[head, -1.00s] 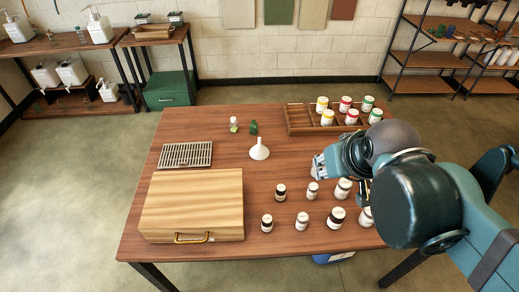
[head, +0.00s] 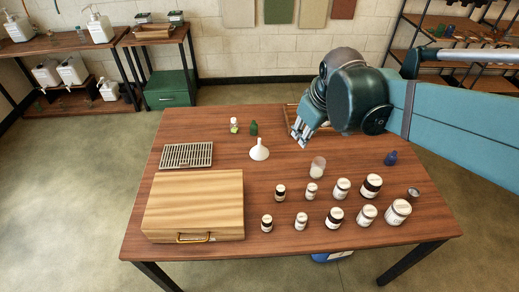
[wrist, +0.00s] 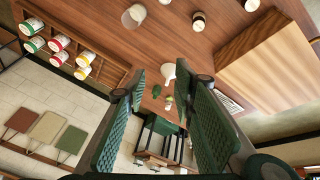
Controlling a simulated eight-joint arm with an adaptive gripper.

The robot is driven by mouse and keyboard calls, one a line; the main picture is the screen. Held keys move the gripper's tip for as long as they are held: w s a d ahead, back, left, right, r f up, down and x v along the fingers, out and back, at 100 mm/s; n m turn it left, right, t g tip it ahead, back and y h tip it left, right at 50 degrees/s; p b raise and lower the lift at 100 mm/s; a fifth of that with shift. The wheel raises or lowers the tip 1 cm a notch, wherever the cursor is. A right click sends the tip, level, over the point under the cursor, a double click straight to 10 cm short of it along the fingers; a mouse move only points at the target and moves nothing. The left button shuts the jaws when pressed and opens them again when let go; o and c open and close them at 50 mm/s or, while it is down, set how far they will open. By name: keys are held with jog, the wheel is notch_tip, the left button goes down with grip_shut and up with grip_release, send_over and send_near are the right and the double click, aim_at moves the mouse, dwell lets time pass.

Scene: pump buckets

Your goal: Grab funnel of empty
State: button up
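The white funnel (head: 259,150) stands on the table with its wide end down and narrow spout up, left of my gripper. It also shows in the wrist view (wrist: 168,73), beyond the gap between the fingers. My gripper (head: 302,137) is above the back part of the table, to the right of the funnel and apart from it. In the wrist view its two green ribbed fingers (wrist: 163,105) are spread wide with nothing between them, so it is open and empty.
A small green bottle (head: 253,128) and a small white bottle (head: 234,126) stand behind the funnel. A metal grate (head: 186,155) and wooden case (head: 193,205) lie left. Several white-labelled jars (head: 335,218) stand front right. A wooden rack (wrist: 80,55) holds coloured-lid jars.

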jog(key=w+a+f+n+g+p, duration=0.1)
jog(key=w+a+f+n, duration=0.2)
jog(key=w, duration=0.4)
jog(key=w+a+f+n+g+p, duration=0.1)
jog(key=w+a+f+n, duration=0.15)
jog(key=w, duration=0.45)
jog(key=n+g+p, duration=0.2)
jog(key=n+p, duration=0.1)
jog(key=n, duration=0.4)
send_near(259, 140)
jog(key=shift+s+d+f, duration=0.1)
jog(key=shift+d+f, duration=0.1)
jog(key=shift+f, duration=0.05)
jog(key=shift+a+f+g, duration=0.2)
jog(key=shift+f+g, duration=0.1)
jog(key=shift+f, duration=0.3)
jog(key=shift+w+f, duration=0.25)
jog(key=shift+f, duration=1.05)
jog(key=shift+f, duration=0.1)
jog(key=shift+a+f+b, duration=0.1)
jog(key=shift+f+b, duration=0.35)
jog(key=shift+f, duration=2.05)
